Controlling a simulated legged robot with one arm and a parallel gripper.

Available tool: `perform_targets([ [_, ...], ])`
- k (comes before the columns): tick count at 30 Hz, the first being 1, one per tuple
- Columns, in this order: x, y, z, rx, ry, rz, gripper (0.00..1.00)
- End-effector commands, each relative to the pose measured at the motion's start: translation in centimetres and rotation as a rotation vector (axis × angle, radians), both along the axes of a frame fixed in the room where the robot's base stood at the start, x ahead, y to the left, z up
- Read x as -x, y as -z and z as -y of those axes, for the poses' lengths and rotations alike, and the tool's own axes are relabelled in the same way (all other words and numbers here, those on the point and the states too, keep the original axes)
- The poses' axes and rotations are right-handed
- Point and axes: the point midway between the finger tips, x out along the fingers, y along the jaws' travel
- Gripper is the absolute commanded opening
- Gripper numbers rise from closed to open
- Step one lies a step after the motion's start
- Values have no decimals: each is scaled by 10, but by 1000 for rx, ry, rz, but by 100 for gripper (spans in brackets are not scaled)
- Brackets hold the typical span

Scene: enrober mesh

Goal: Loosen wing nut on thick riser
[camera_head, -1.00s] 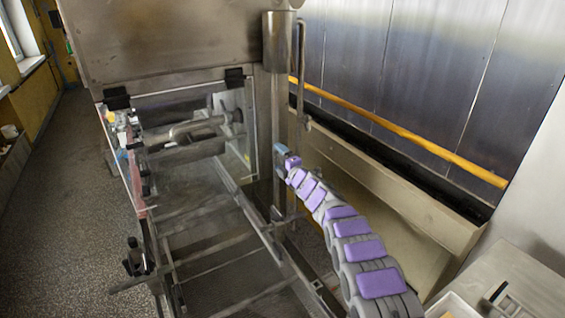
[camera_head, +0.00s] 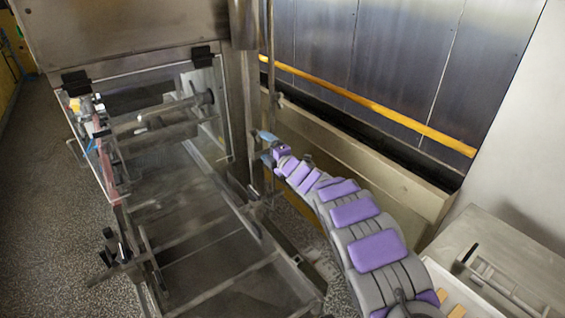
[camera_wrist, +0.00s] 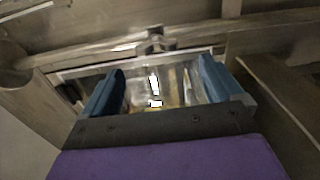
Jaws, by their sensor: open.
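My gripper (camera_head: 264,147) is at the far end of my purple-and-grey arm in the head view, beside the upright metal riser (camera_head: 243,95) under the wide cylinder. In the wrist view its two blue fingers (camera_wrist: 160,88) are spread apart with nothing gripped between them. A metal pipe (camera_wrist: 95,53) crosses the wrist view beyond the fingertips. A small fitting (camera_wrist: 156,40) sits on this pipe, just past the gap and apart from the fingers. It may be the wing nut, but its shape is too blurred to tell.
A thin pipe (camera_head: 271,50) stands right of the riser. The enrober's mesh frame (camera_head: 215,240) fills the left and centre. A long metal trough (camera_head: 365,165) runs along the wall below a yellow pipe (camera_head: 400,120). A metal box (camera_head: 510,255) stands at lower right.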

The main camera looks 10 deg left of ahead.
Motion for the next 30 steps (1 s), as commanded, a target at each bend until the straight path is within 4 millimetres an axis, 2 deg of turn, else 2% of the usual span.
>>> perform_targets([
  [21,60,0,58,2,-2,1,94],
  [30,68,2,66,2,-2,-1,94],
])
